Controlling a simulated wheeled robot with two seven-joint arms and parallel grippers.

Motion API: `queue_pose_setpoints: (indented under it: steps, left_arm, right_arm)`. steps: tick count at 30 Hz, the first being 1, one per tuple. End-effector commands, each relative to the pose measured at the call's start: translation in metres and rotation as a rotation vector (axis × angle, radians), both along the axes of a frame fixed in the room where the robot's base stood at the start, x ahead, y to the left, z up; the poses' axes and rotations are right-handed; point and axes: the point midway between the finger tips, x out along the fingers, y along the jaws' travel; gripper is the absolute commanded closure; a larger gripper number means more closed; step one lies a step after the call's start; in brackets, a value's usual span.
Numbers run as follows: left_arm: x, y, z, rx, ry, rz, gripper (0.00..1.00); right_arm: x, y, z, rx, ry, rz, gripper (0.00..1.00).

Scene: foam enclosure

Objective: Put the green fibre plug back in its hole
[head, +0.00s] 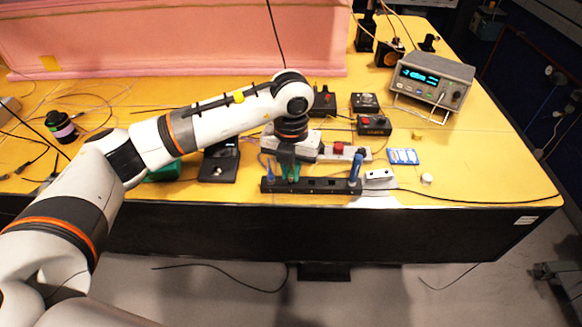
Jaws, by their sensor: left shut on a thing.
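My left gripper (288,167) points down at the black rack (325,186) near the table's front edge. It is shut on the green fibre plug (293,175), of which only a little green shows around the fingers. The plug is at the left part of the rack. I cannot tell whether its tip is in a hole or just above it, as the gripper covers this spot. A blue plug (355,167) stands upright at the rack's right end, and a smaller blue one (270,172) stands left of the gripper. My right gripper is not in view.
A white block (380,176) sits right of the rack, with a blue-and-white packet (403,157) behind it. Small black boxes (374,125) and a meter (432,80) stand farther back. A pink foam wall (170,38) closes the back left. The table's right front is mostly clear.

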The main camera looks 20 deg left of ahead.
Motion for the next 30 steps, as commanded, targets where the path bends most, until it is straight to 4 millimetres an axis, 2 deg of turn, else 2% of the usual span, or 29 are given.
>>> queue_pose_setpoints:
  steps: [18, 19, 23, 30]
  left_arm:
    - [0.000, 0.000, -0.014, 0.000, 0.000, 0.000, 1.00]
    - [0.000, 0.000, -0.012, 0.000, 0.000, 0.000, 0.78]
    - [0.000, 0.000, -0.012, 0.000, 0.000, 0.000, 0.57]
    - [0.000, 0.000, -0.012, 0.000, 0.000, 0.000, 0.57]
  right_arm:
    - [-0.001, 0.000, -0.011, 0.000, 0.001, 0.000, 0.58]
    - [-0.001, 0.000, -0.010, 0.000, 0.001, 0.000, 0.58]
    - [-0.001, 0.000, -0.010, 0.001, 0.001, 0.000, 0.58]
    - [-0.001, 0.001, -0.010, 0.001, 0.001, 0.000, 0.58]
